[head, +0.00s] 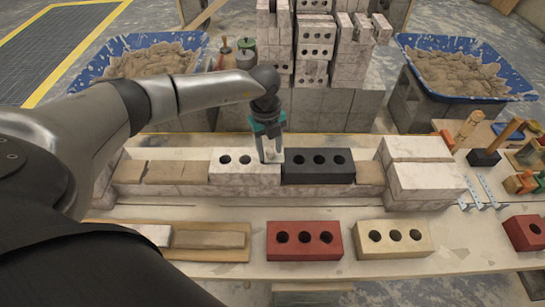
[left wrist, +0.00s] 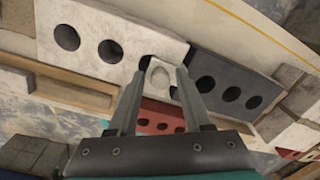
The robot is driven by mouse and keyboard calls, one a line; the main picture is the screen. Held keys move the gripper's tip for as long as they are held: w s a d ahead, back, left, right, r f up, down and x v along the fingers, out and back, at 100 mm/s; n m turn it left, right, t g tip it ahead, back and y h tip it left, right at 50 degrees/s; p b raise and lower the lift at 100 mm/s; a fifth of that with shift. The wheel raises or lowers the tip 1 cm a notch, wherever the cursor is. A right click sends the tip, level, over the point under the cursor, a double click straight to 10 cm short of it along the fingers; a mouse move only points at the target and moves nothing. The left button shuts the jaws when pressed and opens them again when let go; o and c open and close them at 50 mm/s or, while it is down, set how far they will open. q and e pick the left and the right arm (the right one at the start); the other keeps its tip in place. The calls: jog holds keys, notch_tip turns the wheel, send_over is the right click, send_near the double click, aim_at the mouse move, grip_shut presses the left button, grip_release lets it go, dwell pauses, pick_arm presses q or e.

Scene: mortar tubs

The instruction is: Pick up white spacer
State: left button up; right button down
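The white spacer (head: 270,157) is a small pale piece between the white three-hole brick (head: 232,171) and the black three-hole brick (head: 318,165) in the row. My right gripper is not in view.
A red brick (head: 304,240) and a cream brick (head: 393,239) lie in front of the row. White blocks (head: 424,178) stand at its right end. Mortar tubs (head: 467,70) and stacked bricks (head: 314,50) stand behind. Tools (head: 485,156) lie at the right.

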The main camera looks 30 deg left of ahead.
pick_arm(q)
grip_shut()
dwell(0.5)
